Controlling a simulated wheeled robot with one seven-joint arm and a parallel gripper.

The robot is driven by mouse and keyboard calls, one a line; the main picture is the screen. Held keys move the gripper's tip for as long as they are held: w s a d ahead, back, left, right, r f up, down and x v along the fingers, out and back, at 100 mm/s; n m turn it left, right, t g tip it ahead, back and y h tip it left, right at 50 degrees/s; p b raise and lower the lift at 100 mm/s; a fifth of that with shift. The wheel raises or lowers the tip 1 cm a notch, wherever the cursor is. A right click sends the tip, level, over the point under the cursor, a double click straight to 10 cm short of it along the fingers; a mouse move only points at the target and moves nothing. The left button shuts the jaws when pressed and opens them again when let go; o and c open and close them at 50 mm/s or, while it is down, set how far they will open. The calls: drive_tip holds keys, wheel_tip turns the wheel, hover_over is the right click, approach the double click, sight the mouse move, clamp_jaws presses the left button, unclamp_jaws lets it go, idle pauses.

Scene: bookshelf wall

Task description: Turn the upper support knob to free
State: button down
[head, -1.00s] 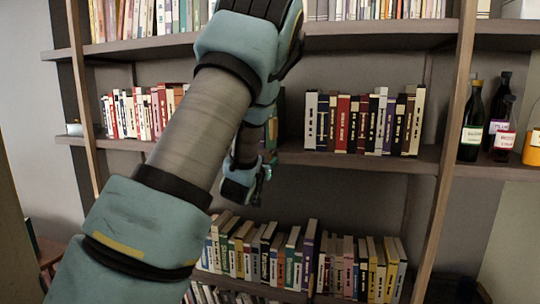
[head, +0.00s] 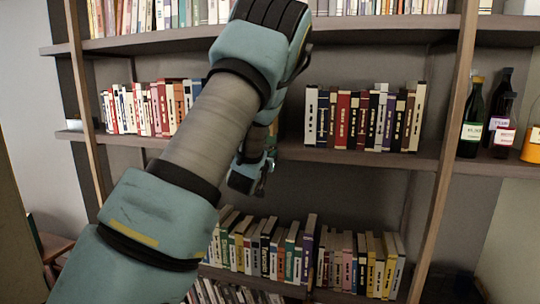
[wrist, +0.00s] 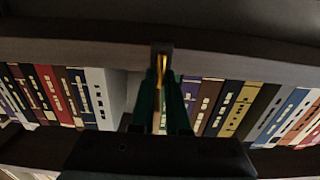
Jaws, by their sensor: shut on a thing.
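In the wrist view, a small yellow, brass-like knob (wrist: 162,64) sits at a dark bracket on the front edge of a shelf board (wrist: 80,51). My gripper (wrist: 162,76) has its two dark green fingers closed around the knob's lower part, one on each side. The knob's lower end is partly hidden between the fingers, and its exact turn angle is hard to read. In the head view, my gripper (head: 262,172) is beside the middle shelf, and my arm hides the knob there.
Rows of books stand close behind the fingers (wrist: 237,107). In the head view, books fill the middle shelf (head: 365,118) and lower shelf (head: 300,250). Dark bottles (head: 472,120) stand at the right. A wooden upright (head: 445,170) rises right of my arm.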

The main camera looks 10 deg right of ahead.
drive_tip(key=shift+a+f+n+b, duration=0.1)
drive_tip(key=shift+n+b, duration=0.2)
drive_tip(key=shift+b, duration=0.1)
drive_tip(key=shift+w+a+f+n+b, duration=0.1)
drive_tip(key=shift+a+f+n+b, duration=0.1)
drive_tip(key=shift+n+b, duration=2.4)
drive_tip(key=shift+w+a+f+n+b, duration=0.15)
drive_tip(key=shift+n+b, duration=1.9)
drive_tip(key=shift+n, duration=1.15)
drive_tip(key=shift+a+f+n+b, duration=0.1)
drive_tip(key=shift+f+n+b, duration=0.1)
drive_tip(key=shift+n+b, duration=2.4)
drive_tip(key=shift+n, duration=0.4)
drive_tip(key=c, duration=0.9)
unclamp_jaws()
